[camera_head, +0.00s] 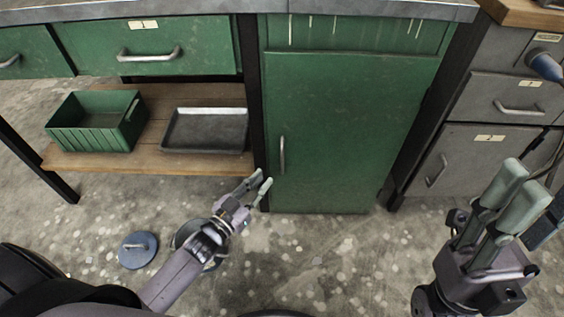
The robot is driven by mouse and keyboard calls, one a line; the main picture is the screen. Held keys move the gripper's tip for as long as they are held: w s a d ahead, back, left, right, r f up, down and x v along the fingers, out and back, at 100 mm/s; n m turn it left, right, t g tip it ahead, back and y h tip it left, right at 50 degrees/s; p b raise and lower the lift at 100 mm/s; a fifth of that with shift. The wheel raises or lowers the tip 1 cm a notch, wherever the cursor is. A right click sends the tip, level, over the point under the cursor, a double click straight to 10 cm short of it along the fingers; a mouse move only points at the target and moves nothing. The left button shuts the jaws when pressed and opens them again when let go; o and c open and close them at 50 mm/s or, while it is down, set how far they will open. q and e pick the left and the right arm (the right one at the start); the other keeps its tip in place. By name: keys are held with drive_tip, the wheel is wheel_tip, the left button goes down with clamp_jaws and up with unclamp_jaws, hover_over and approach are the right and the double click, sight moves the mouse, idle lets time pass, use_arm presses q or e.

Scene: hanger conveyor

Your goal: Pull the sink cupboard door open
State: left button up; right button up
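The green sink cupboard door (345,130) is closed, flat in its frame below the worktop. Its upright metal handle (282,155) is near the door's left edge. My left gripper (263,179) is just below and left of the handle, its two pale fingers apart with nothing between them. It does not touch the handle as far as I can see. My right gripper (522,177) is at the lower right, away from the door, with its fingers pointing up. The fingers lie side by side and partly overlap from this angle. I see nothing held in them.
A wooden shelf (110,161) on the left bears a green crate (92,140) and a metal tray (205,148). A bucket (181,238) is behind my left wrist, beside a round blue lid (137,250). Grey drawers (508,98) stand right. The floor before the door is clear.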

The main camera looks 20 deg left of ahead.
use_arm(q)
drive_tip(key=b, duration=0.3)
hover_over(282, 172)
drive_tip(key=shift+w, duration=0.25)
drive_tip(key=shift+a, duration=0.1)
clamp_jaws()
idle(0.3)
